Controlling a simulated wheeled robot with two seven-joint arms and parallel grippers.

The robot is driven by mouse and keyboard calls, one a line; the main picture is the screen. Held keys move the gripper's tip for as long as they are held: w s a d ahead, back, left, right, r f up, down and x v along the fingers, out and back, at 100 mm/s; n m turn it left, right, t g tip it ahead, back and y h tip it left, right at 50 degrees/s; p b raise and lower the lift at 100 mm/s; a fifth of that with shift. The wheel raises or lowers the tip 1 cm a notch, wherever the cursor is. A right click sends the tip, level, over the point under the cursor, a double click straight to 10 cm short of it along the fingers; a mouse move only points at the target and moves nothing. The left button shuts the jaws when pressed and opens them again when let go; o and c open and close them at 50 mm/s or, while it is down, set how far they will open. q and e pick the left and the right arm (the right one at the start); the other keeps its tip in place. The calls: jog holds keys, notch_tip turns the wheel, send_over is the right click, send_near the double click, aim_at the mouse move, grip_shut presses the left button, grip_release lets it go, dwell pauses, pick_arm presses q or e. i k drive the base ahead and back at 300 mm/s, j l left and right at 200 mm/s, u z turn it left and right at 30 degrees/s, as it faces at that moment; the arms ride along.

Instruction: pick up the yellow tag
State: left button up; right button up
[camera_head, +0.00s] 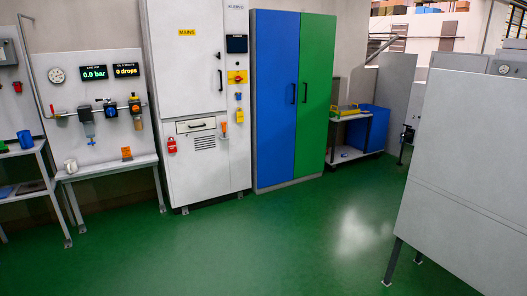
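I cannot single out a yellow tag for certain. A yellow plate with a red switch (238,77) is on the right side panel of the grey mains cabinet (185,75). A small yellow item (239,115) hangs lower on that panel, with an orange item (224,129) beside it. A red tag-like item (172,145) hangs on the cabinet's front at the left. A small orange item (127,153) stands on the bench below the gauges. These are too small to identify surely. Neither of my grippers is in view.
A blue and green locker (276,100) stands right of the cabinet. A trolley (352,152) with a blue bin (373,128) is farther right. A large grey panel on legs (460,170) fills the right side. The green floor (240,240) is clear.

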aim_at(239, 115)
jog(key=i+l+z, duration=0.1)
jog(key=i+z, duration=0.35)
jog(key=i, duration=1.95)
jog(key=i+l+u, duration=0.1)
jog(key=i+u, duration=0.15)
jog(key=i, duration=0.35)
jog(key=i+l+u, duration=0.3)
jog(key=i, duration=0.25)
jog(key=i+l+u, duration=0.25)
jog(key=i, duration=0.3)
jog(key=i+l+u, duration=0.25)
jog(key=i+l, duration=0.2)
jog(key=i, duration=0.05)
